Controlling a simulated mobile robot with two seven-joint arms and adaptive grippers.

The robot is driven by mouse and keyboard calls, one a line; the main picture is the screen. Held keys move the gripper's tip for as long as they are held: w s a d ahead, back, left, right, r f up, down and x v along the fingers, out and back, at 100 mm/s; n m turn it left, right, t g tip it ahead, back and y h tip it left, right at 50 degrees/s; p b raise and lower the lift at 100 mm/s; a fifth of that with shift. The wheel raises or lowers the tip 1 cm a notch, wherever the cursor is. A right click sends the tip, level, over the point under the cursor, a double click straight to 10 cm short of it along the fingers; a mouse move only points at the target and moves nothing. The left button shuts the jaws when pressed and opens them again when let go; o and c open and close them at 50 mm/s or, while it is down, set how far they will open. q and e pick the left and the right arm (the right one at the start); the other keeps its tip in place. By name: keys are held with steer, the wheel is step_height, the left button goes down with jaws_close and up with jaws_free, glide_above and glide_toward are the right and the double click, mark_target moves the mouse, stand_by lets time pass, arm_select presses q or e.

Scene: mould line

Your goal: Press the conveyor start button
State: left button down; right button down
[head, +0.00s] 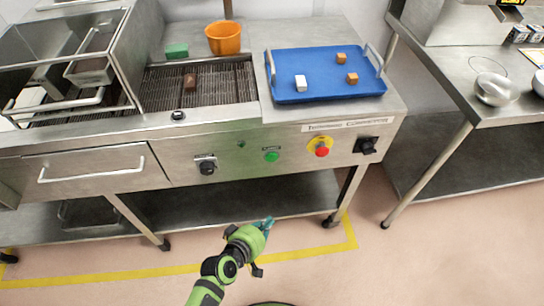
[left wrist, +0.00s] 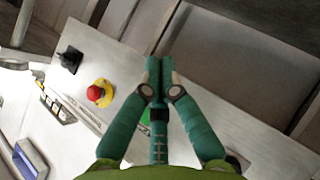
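The conveyor front panel carries a green button (head: 271,156), with a small label above it. In the left wrist view a sliver of the green button (left wrist: 146,117) shows beside my fingers, which hide the rest of it. My left gripper (head: 268,221) is in front of and below the panel in the head view, apart from the button. In the left wrist view its teal fingertips (left wrist: 160,64) are together with nothing between them. My right gripper is in neither view.
A red stop button on yellow (head: 321,148) and a black switch (head: 367,145) sit right of the green button; a black knob (head: 207,166) sits left. A blue tray (head: 320,95) lies above. Floor before the panel is clear.

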mark_target(272, 157)
arm_select(q)
steer(key=w+d+r+n+t+h, duration=0.1)
steer(key=w+d+r, duration=0.1)
steer(key=r, duration=0.7)
steer(key=shift+w+d+r+t+h, duration=0.25)
steer(key=shift+w+r+t+h, duration=0.15)
steer(key=shift+w, duration=0.1)
steer(key=shift+w, duration=0.1)
steer(key=w+a+b, duration=0.1)
steer(key=w+b, duration=0.1)
steer(key=w, duration=0.6)
steer(key=shift+w+a, duration=0.15)
steer(key=shift+w, duration=0.1)
steer(key=shift+w, duration=0.1)
stand_by(0.5)
steer(key=shift+w, duration=0.35)
